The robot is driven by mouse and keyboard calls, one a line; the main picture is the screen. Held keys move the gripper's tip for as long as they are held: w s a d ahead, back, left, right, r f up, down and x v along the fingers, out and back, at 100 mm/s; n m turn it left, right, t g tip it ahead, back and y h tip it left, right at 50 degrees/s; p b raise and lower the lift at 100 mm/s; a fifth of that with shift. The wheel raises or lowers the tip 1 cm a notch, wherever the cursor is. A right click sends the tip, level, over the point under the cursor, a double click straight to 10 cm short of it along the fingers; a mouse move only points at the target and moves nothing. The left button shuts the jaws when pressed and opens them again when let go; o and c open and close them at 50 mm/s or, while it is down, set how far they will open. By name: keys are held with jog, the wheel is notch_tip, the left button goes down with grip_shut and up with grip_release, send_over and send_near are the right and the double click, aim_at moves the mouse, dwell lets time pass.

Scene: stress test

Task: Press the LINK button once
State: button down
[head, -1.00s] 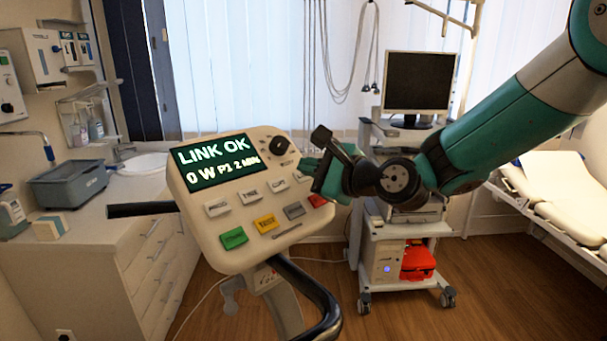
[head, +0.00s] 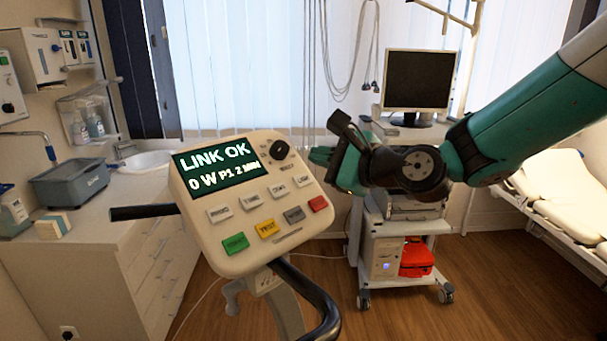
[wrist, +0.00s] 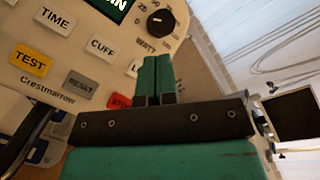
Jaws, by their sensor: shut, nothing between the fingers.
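The console (head: 215,260) is a cream tilted panel with a dark screen (head: 216,165) reading "LINK OK" and "0 W P1 2 MIN". The rightmost white key of its upper row (head: 304,181), in the LINK button's likely place, has a label too small to read surely. In the wrist view a white key (wrist: 133,68) beside CUFF is partly hidden by my fingers. My gripper (head: 314,156) is shut and empty, just right of the panel's upper right edge in the head view. In the wrist view its green fingertips (wrist: 155,60) overlap the panel below the knob (wrist: 160,22).
Green, yellow TEST (head: 267,228), grey RESET (head: 294,214) and red (head: 318,204) keys form the lower row, close to the white ones. Black handlebars (head: 311,298) flank the console. A monitor cart (head: 413,229) stands behind my gripper; a bed (head: 565,195) is at right.

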jog(key=shift+s+d+r, duration=0.2)
jog(key=shift+s+r, duration=0.05)
jog(key=shift+r, duration=0.15)
jog(key=s+d+r+p, duration=0.2)
jog(key=s+r+p, duration=0.1)
jog(key=r, duration=0.2)
jog(key=shift+s+d+r+p, duration=0.15)
jog(key=shift+d+r+p, duration=0.15)
jog(key=shift+d, duration=0.1)
dwell(0.6)
